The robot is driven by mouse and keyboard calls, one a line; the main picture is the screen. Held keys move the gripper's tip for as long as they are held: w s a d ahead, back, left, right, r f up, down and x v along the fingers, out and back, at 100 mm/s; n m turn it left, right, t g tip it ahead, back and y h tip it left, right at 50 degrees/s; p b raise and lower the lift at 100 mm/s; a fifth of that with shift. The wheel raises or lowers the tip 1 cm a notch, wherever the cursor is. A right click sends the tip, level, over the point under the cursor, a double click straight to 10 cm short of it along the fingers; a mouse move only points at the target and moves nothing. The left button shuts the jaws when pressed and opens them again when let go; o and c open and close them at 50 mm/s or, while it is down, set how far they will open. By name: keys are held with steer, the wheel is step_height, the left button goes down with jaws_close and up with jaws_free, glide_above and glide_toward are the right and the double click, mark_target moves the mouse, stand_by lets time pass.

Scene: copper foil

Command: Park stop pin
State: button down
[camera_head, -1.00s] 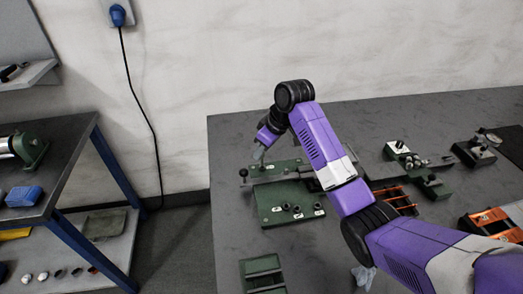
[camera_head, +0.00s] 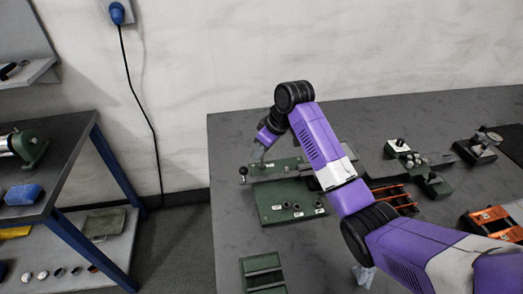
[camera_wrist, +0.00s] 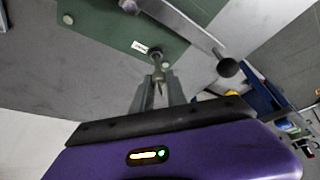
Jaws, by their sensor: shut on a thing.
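My gripper (camera_wrist: 158,88) is shut on the stop pin (camera_wrist: 157,60), a small grey metal pin that shows between and just beyond the fingertips in the wrist view. The pin's end is over the edge of the green fixture plate (camera_wrist: 105,22), close to a white label; I cannot tell whether it touches the plate. In the head view my gripper (camera_head: 262,156) is at the back left of the green plate (camera_head: 268,217). The pin is too small to make out there.
A grey bar with a black ball knob (camera_wrist: 228,67) crosses the plate beside my gripper; the knob (camera_head: 243,171) is left in the head view. A green slotted block (camera_head: 263,273) lies in front. Orange racks and green fixtures (camera_head: 436,185) stand right.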

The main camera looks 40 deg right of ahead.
steer(key=shift+f+b, duration=0.4)
steer(key=shift+f, duration=0.6)
stand_by(1.2)
steer(key=c, duration=1.6)
jaws_free()
steer(key=shift+c, duration=0.2)
steer(key=shift+r, duration=0.1)
steer(key=shift+r+p, duration=1.45)
steer(key=shift+p, duration=0.3)
steer(key=o, duration=0.5)
steer(key=shift+o, duration=0.2)
steer(key=shift+r, duration=0.15)
